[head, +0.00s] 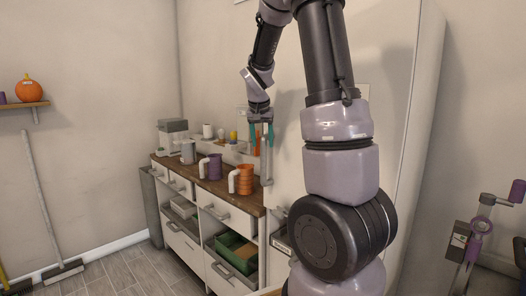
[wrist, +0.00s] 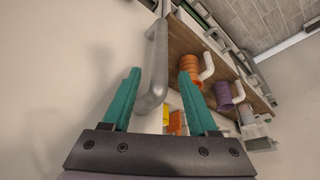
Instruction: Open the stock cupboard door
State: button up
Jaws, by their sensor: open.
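The stock cupboard is tall and white, and its door (head: 287,80) stands behind my arm in the head view. No gap shows at the door, though my arm hides much of it. In the wrist view the pale door (wrist: 60,65) fills the left side. Its grey bar handle (wrist: 153,75) lies between my two teal fingers in the picture, closer to the left finger. The handle (head: 267,160) also shows upright below my fingers in the head view. My gripper (head: 261,133) is open, with no visible grip on the handle; contact cannot be told.
A wooden-topped drawer unit (head: 208,228) stands left of the cupboard, close to the handle. It carries a purple mug (head: 214,167), an orange mug (head: 245,180) and a grey-white machine (head: 172,136). A broom (head: 45,200) leans at the left wall. Floor (head: 115,272) is free at the front left.

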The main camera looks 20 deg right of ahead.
jog(key=shift+x, duration=2.3)
jog(key=shift+s, duration=0.1)
jog(key=shift+c, duration=0.3)
grip_shut()
